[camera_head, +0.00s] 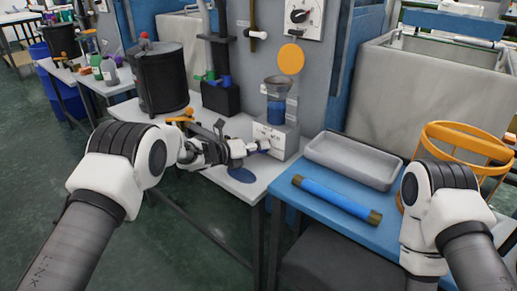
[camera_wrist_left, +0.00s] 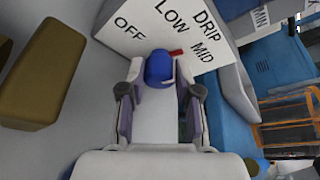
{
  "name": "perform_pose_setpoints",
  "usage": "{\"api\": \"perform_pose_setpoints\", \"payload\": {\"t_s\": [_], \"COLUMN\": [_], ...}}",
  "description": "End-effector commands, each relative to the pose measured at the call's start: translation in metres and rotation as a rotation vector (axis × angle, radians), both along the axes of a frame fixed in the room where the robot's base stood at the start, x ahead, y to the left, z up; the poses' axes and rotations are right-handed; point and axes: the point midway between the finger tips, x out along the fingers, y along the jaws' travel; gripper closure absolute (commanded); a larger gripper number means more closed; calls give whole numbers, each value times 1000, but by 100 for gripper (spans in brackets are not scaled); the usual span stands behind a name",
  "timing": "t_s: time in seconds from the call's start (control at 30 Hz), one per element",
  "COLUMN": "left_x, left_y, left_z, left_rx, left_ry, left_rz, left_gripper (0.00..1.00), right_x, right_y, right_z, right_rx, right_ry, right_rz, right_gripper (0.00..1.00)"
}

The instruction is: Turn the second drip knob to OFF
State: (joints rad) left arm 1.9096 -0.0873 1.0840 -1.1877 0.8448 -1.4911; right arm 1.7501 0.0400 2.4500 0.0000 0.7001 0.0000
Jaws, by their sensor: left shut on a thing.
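A pale box (camera_head: 283,141) with a blue-filled container (camera_head: 276,108) on top stands at the back edge of the grey table. In the left wrist view its panel (camera_wrist_left: 135,45) carries the words DRIP, OFF, LOW and MID. A blue knob (camera_wrist_left: 158,68) with a red pointer (camera_wrist_left: 176,52) sits on that panel. The pointer is on the MID side, away from OFF. My left gripper (camera_head: 262,146) reaches the front of the box. In the wrist view its fingers (camera_wrist_left: 158,92) are shut on the knob, one on each side. My right gripper is out of view.
A blue table (camera_head: 310,222) at the right bears a grey tray (camera_head: 350,160) and a blue roll (camera_head: 337,200). An orange basket (camera_head: 452,135) is near my right arm. A dark pot (camera_head: 160,80) stands left of the box. Another labelled panel (camera_wrist_left: 262,17) shows at the wrist view's upper right.

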Motion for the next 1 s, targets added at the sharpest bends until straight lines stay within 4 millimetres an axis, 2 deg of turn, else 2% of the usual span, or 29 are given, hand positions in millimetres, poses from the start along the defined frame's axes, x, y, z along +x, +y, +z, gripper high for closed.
{"api": "perform_pose_setpoints", "payload": {"t_s": [0.7, 1.0], "left_x": [2, 2], "left_y": [2, 3], "left_z": [-5, -5], "left_rx": [-377, -460], "left_ry": [273, 334], "left_rz": [1, 1], "left_gripper": [100, 100], "right_x": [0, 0], "right_y": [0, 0], "right_z": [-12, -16], "right_rx": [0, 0], "right_ry": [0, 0], "right_rz": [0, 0], "right_gripper": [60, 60]}}
